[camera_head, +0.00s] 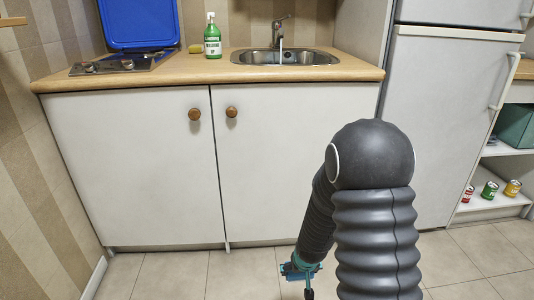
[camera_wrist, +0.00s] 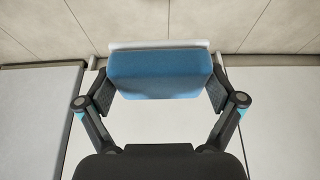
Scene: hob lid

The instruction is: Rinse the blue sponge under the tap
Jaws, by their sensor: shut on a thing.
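The blue sponge (camera_wrist: 160,75) is held between the two fingers of my gripper (camera_wrist: 160,95) in the wrist view. A pale layer shows along its far edge. In the head view my gripper (camera_head: 300,270) is low, near the floor in front of the cabinet, and mostly hidden by my arm; a bit of blue shows there. The tap (camera_head: 280,32) stands behind the sink (camera_head: 240,58) on the counter, with a stream of water (camera_head: 280,50) seeming to run from it. My gripper is well below the counter and apart from the sink.
The wooden counter (camera_head: 190,75) carries a green bottle (camera_head: 212,38), a yellowish sponge-like item (camera_head: 195,48) and a hob (camera_head: 118,64) with its blue lid (camera_head: 138,22) raised. White cabinet doors (camera_head: 130,160) are shut below. A fridge (camera_head: 435,110) and shelf with cans (camera_head: 489,189) stand right.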

